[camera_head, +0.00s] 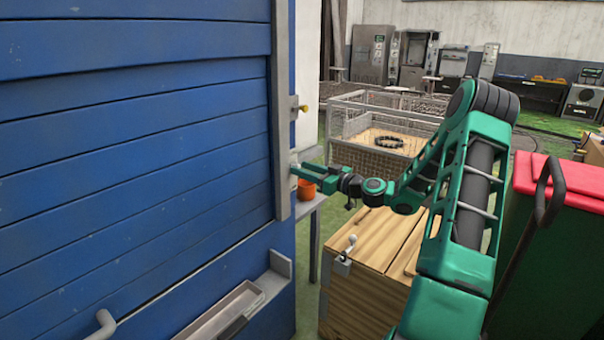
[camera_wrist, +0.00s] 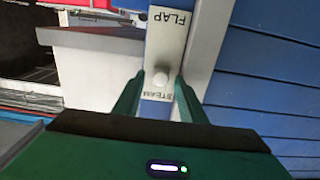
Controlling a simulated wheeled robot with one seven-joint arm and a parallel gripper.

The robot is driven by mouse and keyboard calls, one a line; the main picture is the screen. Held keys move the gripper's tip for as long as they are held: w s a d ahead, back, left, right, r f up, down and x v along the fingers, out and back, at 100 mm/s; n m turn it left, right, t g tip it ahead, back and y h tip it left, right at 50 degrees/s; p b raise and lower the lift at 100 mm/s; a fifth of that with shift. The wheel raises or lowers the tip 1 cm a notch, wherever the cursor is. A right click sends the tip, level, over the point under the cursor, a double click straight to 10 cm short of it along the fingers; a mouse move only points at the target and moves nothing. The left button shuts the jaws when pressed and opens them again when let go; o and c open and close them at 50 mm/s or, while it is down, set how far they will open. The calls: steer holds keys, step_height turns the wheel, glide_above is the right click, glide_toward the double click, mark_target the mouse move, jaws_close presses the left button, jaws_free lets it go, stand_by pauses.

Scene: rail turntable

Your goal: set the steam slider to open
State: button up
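In the wrist view a pale plate (camera_wrist: 168,47) is lettered FLAP at its far end and STEAM at its near end, both upside down. A round white knob (camera_wrist: 160,80) sits on the plate close to the STEAM lettering. My gripper (camera_wrist: 159,88) is open, with one green finger on each side of the knob. Contact with the knob cannot be told. In the head view my gripper (camera_head: 297,172) reaches to the grey post (camera_head: 282,120) at the blue wall's edge; the knob is not clear there. No open or shut marking is readable.
A brass-coloured knob (camera_head: 303,108) sticks out higher on the post. An orange pot (camera_head: 306,188) is just behind my gripper. A blue slatted wall (camera_head: 130,130) fills the left. A wooden crate (camera_head: 375,255) stands below my arm, and a red-lidded green bin (camera_head: 560,230) is at right.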

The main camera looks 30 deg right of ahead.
steer(key=v, duration=1)
steer(key=shift+s, duration=0.3)
steer(key=shift+d, duration=0.15)
steer(key=s+a+f+n+g, duration=0.1)
steer(key=s+a+f+g, duration=0.35)
steer(key=a, duration=0.25)
steer(key=s+a+f+g, duration=0.3)
steer(key=a+g, duration=0.3)
steer(key=a, duration=0.1)
steer(key=s+r+m+g+h, duration=0.2)
steer(key=s+m, duration=0.3)
steer(key=s, duration=0.9)
steer(key=s+r+m+g+h, duration=0.3)
steer(key=s+m, duration=0.3)
steer(key=s, duration=0.9)
steer(key=shift+r+g+h, duration=0.3)
steer(key=shift+r+g, duration=0.45)
steer(key=shift+g, duration=0.1)
